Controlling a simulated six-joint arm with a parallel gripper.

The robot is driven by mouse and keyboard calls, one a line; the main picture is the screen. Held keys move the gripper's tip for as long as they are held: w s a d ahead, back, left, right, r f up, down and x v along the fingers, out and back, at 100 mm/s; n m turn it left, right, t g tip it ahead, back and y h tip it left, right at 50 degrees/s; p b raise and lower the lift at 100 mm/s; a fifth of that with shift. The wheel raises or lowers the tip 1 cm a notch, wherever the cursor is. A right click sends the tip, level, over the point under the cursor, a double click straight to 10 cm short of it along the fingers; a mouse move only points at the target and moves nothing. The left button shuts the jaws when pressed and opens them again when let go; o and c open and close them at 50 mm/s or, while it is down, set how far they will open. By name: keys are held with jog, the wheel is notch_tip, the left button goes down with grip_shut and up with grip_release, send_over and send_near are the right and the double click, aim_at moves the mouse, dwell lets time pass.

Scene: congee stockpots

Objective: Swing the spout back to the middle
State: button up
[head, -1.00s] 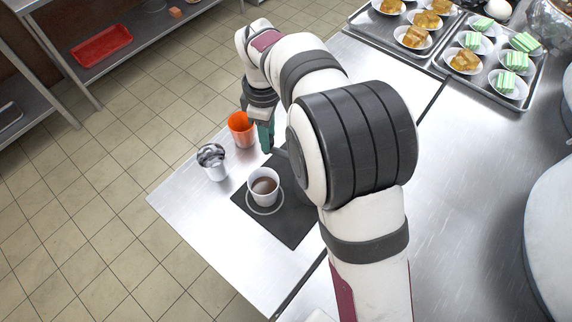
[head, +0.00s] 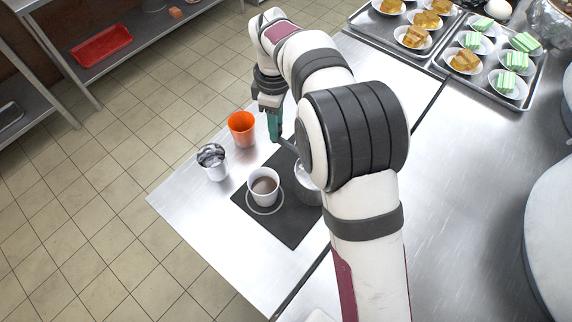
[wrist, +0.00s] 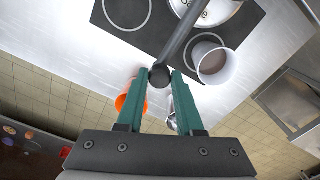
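The spout appears as a dark bar with a round dark end (wrist: 178,43) in the wrist view, running up from between my fingertips. It crosses over a round pale lid or disc with lettering. In the head view part of the bar (head: 289,146) shows beside my gripper (head: 274,128). The green fingertips of my gripper (wrist: 161,74) stand on either side of the bar's end in the wrist view. Whether they press on it cannot be made out. A silver pot (head: 308,186) on the black hob plate is partly hidden by my arm.
A white cup of brown liquid (head: 264,188) stands on the black plate (head: 285,226). An orange cup (head: 241,130) and a white cup with a dark top (head: 212,163) stand near the counter's edge. Trays of cakes (head: 487,84) lie at upper right.

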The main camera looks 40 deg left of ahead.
jog(key=o, duration=0.3)
jog(key=shift+r, duration=0.1)
jog(key=shift+r, duration=3.4)
